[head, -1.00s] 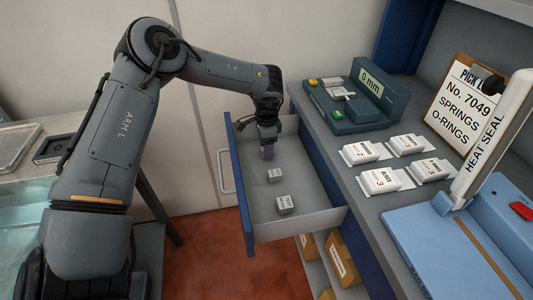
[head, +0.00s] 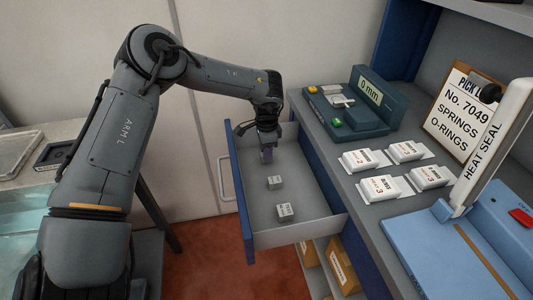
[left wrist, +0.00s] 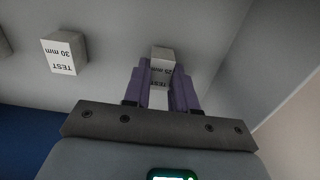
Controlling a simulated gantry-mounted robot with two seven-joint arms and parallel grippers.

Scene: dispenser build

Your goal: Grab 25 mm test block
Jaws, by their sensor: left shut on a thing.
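My left gripper (head: 267,156) reaches down into the open drawer (head: 318,229), near its far end. In the left wrist view its purple fingers (left wrist: 162,88) are shut on the 25 mm test block (left wrist: 161,66), a small grey block with a white label. In the head view the fingers hide that block. A 30 mm test block (left wrist: 64,54) lies apart from the fingers, to their left in the wrist view. In the head view two grey blocks lie on the drawer floor, a middle one (head: 275,183) and a nearer one (head: 285,212). My right gripper is not in view.
On the counter right of the drawer stand a green gauge with a "0 mm" display (head: 371,94), several white labelled packets (head: 383,187), a blue heat sealer (head: 455,262) and a clipboard (head: 458,110). The drawer's blue front (head: 241,195) rises beside the gripper.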

